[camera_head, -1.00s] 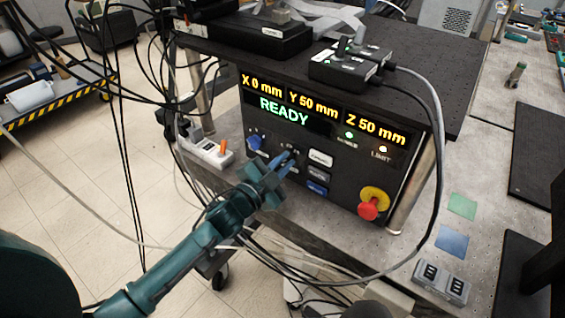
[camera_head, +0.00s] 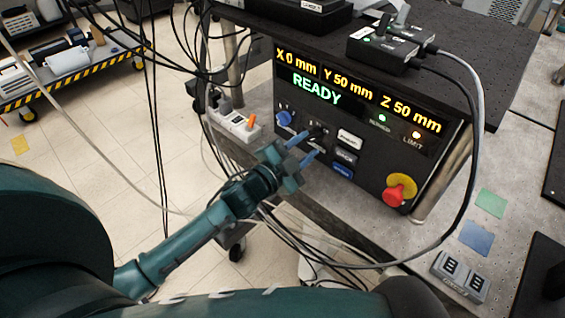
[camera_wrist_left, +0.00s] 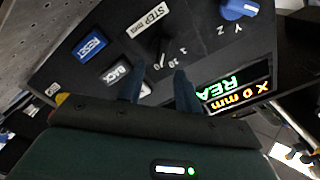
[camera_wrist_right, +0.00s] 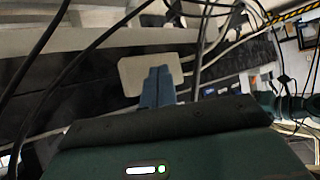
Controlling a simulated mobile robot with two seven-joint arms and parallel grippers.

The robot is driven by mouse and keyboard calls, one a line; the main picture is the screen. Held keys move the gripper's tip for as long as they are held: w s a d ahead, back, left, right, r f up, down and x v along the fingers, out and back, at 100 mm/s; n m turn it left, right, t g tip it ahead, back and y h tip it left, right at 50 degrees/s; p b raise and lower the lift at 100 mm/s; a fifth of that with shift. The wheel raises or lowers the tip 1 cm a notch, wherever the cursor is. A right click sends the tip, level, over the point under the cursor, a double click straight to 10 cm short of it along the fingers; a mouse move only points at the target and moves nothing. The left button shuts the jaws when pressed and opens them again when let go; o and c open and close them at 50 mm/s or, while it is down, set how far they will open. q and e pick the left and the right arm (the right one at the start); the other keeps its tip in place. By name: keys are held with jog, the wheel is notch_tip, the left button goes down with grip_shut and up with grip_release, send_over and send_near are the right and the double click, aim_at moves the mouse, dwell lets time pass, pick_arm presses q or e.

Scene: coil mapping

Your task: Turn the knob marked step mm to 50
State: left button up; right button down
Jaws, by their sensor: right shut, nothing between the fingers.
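The control panel (camera_head: 385,150) is black, with a display reading X 0 mm, Y 50 mm, Z 50 mm and READY. The step mm knob (camera_head: 318,131) is dark and partly hidden by my left gripper in the head view. In the left wrist view, the dark knob (camera_wrist_left: 160,45) sits beside the STEP mm label (camera_wrist_left: 148,20) and small printed numbers; its pointer direction is unclear. My left gripper (camera_head: 304,147) is open, its two blue fingers (camera_wrist_left: 160,88) pointing at the knob, apparently just short of it. My right gripper (camera_wrist_right: 158,85) is shut and empty, away from the panel.
A blue axis knob (camera_head: 284,118) is left of the step knob. Several push buttons (camera_head: 346,157) lie to its right, and a red emergency stop (camera_head: 396,192) on a yellow base is at lower right. A power strip (camera_head: 236,123) and loose cables lie at left.

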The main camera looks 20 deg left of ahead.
pick_arm(q)
jog(key=b+v, duration=0.1)
jog(key=v, duration=0.9)
jog(key=shift+s, duration=0.35)
jog(key=shift+a, duration=0.1)
jog(key=s+d+f+n+g+y+p, duration=0.1)
jog(key=s+d+f+n+g, duration=0.1)
jog(key=s+f+n, duration=0.3)
jog(key=s+d+f+n+g+y+p, duration=0.1)
jog(key=s+d+f+n+g, duration=0.2)
jog(key=s+f, duration=0.4)
jog(key=shift+s+f+n+g+y, duration=0.2)
jog(key=shift+f+n+g+y, duration=0.2)
jog(key=shift+f+n+g, duration=0.45)
